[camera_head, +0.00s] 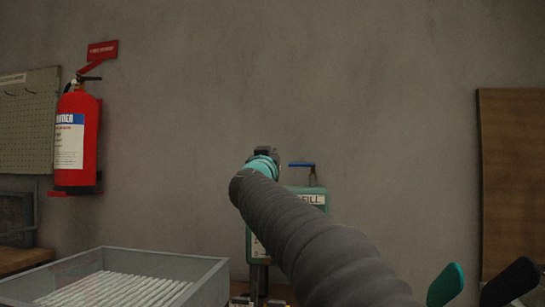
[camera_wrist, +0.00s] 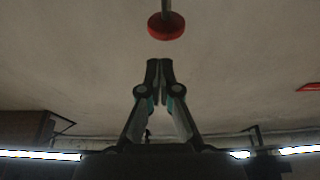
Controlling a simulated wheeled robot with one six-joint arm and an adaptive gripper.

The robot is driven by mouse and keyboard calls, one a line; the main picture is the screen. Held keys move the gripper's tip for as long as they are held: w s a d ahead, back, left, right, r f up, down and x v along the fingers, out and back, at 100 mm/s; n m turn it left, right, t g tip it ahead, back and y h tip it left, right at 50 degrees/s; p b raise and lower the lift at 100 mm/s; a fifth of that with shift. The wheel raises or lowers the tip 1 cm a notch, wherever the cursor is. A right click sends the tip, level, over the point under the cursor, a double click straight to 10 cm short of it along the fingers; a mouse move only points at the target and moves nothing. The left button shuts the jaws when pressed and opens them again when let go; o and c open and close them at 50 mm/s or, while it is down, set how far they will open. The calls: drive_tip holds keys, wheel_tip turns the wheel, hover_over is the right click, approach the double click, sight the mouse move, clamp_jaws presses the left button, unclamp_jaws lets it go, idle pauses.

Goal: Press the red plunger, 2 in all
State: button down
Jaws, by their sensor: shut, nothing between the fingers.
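The red plunger (camera_wrist: 166,26) shows in the wrist view as a round red disc on a grey rod, near the top edge. My gripper (camera_wrist: 159,63) is shut and empty. Its fingertips lie just below the disc in that picture, with a visible gap between them. In the head view my arm reaches toward a green unit (camera_head: 314,198) with a partly covered label. I cannot make out the plunger or the fingertips in that view.
A blue-handled valve (camera_head: 302,165) stands on top of the green unit, right of my wrist. A grey tray (camera_head: 205,287) with white ribs lies at the lower left. A red fire extinguisher (camera_head: 88,135) hangs on the left wall. Two paddle-shaped pieces (camera_head: 446,285) show at the lower right.

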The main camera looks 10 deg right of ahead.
drive_tip(key=v, duration=0.6)
drive_tip(key=shift+b, duration=0.35)
drive_tip(key=shift+d, duration=0.1)
